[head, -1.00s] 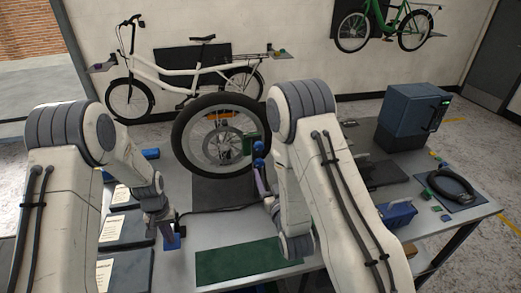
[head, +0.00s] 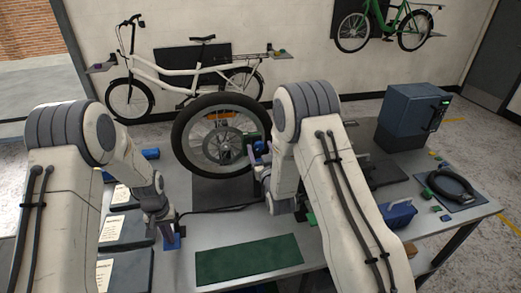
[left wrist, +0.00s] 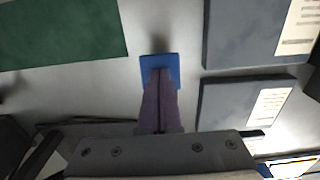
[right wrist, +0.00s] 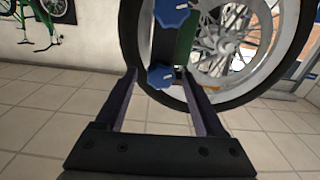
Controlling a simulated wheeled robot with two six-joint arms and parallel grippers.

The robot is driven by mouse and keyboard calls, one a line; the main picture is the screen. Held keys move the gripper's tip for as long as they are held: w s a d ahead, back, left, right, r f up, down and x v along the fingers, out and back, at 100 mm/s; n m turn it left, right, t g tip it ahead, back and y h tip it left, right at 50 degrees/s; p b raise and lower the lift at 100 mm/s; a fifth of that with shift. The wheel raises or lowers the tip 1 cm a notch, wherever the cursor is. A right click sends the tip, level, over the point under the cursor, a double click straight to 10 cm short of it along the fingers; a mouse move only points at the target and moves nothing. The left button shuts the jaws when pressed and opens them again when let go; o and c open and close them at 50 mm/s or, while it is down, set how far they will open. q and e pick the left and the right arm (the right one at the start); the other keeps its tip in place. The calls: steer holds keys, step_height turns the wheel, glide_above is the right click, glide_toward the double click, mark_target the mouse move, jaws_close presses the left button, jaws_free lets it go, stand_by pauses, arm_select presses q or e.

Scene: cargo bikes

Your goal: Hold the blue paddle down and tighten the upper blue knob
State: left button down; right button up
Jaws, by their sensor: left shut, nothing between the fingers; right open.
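The blue paddle (head: 172,243) is on the bench at the left. My left gripper (head: 168,228) is shut, its fingertips at the paddle; the left wrist view also shows the closed fingers over the paddle (left wrist: 146,64). I cannot tell how firmly they press. Two blue knobs sit on a dark upright beside the wheel. The right wrist view is upside down, so the upper knob (right wrist: 161,75) is the one lower in that picture, and the lower knob (right wrist: 171,14) is above it. My right gripper (right wrist: 163,85) is open, with the upper knob between its fingertips' directions; contact cannot be told.
A spoked wheel (head: 221,135) stands upright on the bench by the knobs. A green mat (head: 249,260) lies in front. Dark document folders (head: 122,232) lie at the left. A blue-black box (head: 412,118) and a black ring-shaped item (head: 450,186) are at the right.

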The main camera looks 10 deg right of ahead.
jaws_close()
steer(key=m, duration=0.5)
steer(key=shift+d+m, duration=0.1)
steer(key=shift+m, duration=0.2)
steer(key=m, duration=1.1)
steer(key=shift+d+f+m, duration=0.1)
steer(key=shift+m, duration=0.3)
steer(key=m, duration=0.5)
steer(key=shift+f+m, duration=0.1)
steer(key=shift+m, duration=0.3)
